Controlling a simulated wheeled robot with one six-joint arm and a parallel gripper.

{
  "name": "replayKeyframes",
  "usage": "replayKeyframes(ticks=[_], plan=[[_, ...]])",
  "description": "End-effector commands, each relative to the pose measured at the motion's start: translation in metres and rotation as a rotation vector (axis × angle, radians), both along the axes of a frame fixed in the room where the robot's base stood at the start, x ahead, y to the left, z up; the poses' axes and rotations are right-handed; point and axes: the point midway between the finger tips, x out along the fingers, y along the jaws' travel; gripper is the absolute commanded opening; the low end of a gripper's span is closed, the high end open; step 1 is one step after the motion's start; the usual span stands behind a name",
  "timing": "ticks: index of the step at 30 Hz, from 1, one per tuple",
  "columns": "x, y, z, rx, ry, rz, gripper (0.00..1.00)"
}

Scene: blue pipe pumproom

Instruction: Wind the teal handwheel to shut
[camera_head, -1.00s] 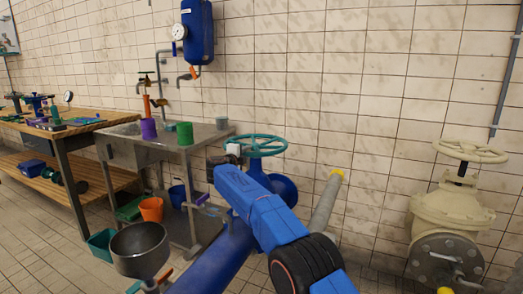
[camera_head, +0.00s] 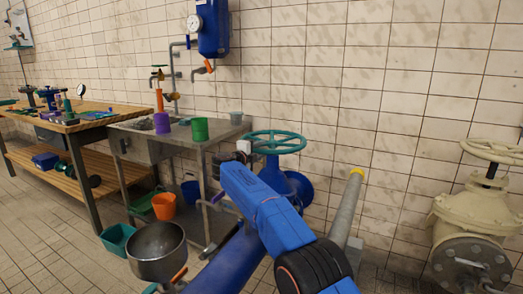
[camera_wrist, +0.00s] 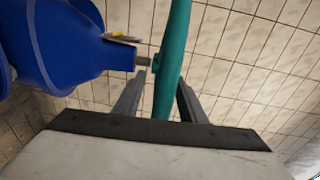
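The teal handwheel (camera_head: 287,151) sits flat on top of the blue valve (camera_head: 298,188) on the blue pipe (camera_head: 228,262). My gripper (camera_head: 243,150) is at the wheel's left edge in the head view. In the wrist view, my gripper (camera_wrist: 158,95) is open, with the teal handwheel's rim (camera_wrist: 172,60) passing between its two fingers. The rim is nearer the right finger, and a gap shows on the left. The blue valve body (camera_wrist: 65,40) and its stem are at the upper left. Contact with the rim cannot be told.
A steel sink table (camera_head: 222,133) with a green cup (camera_head: 200,130) and a purple cup (camera_head: 162,123) stands left of the valve. A grey pipe with a yellow end (camera_head: 346,210) rises to the right. A cream valve (camera_head: 485,215) stands far right.

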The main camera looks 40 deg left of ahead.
Motion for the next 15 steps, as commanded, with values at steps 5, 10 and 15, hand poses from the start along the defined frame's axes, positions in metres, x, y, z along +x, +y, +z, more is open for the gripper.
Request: replayKeyframes(ticks=[5, 10, 15], plan=[[0.001, -0.001, 0.002, 0.002, -0.002, -0.001, 0.37], [-0.001, -0.001, 0.003, 0.002, -0.002, -0.001, 0.37], [-0.013, -0.003, 0.005, 0.002, -0.001, -0.001, 0.37]])
